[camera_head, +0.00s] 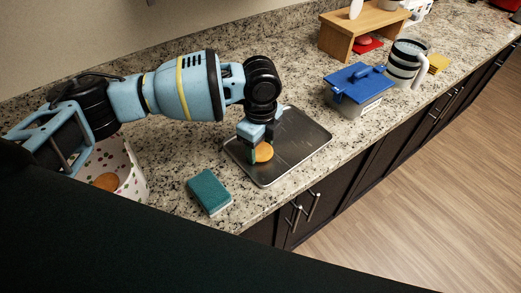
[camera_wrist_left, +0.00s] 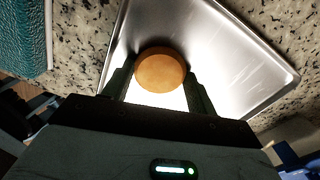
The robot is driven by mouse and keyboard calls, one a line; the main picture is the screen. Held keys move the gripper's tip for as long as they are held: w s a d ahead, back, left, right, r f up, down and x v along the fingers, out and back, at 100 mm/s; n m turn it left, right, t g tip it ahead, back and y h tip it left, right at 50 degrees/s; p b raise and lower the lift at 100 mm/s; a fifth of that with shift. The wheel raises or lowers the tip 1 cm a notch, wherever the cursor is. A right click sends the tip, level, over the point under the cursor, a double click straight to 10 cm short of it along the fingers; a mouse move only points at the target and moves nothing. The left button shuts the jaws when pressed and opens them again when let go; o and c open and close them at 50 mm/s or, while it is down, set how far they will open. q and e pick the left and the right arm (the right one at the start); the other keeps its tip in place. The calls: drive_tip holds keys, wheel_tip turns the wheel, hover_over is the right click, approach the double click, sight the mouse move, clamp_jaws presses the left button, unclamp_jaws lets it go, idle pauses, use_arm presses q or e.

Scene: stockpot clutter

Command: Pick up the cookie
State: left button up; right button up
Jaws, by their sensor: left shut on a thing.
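The cookie (camera_head: 264,153) is a round, orange-brown disc at the left part of a dark metal baking tray (camera_head: 303,138). It also shows in the left wrist view (camera_wrist_left: 160,70), between the fingertips. My left gripper (camera_head: 252,150) is shut on the cookie, with its fingers pointing down at the tray; the wrist view shows a finger on each side of the cookie (camera_wrist_left: 160,88). I cannot tell whether the cookie touches the tray or is slightly above it. My right gripper is not in view.
A teal sponge (camera_head: 208,191) lies left of the tray near the counter edge. A spotted container (camera_head: 132,168) with a brown round thing inside stands at left. A blue-lidded box (camera_head: 356,88), a striped mug (camera_head: 406,62) and a wooden stand (camera_head: 337,38) are to the right.

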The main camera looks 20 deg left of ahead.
sight(261, 150)
use_arm(q)
drive_tip(key=shift+c, duration=0.5)
wheel_tip(261, 150, up, 10)
drive_tip(key=s+a+n, duration=0.2)
drive_tip(key=a+n, duration=0.2)
drive_tip(key=n, duration=0.7)
drive_tip(key=s+a+n, duration=0.3)
drive_tip(key=n, duration=0.7)
drive_tip(key=shift+a+f+n, duration=0.35)
drive_tip(key=shift+f+n, duration=0.05)
drive_tip(key=shift+s, duration=0.2)
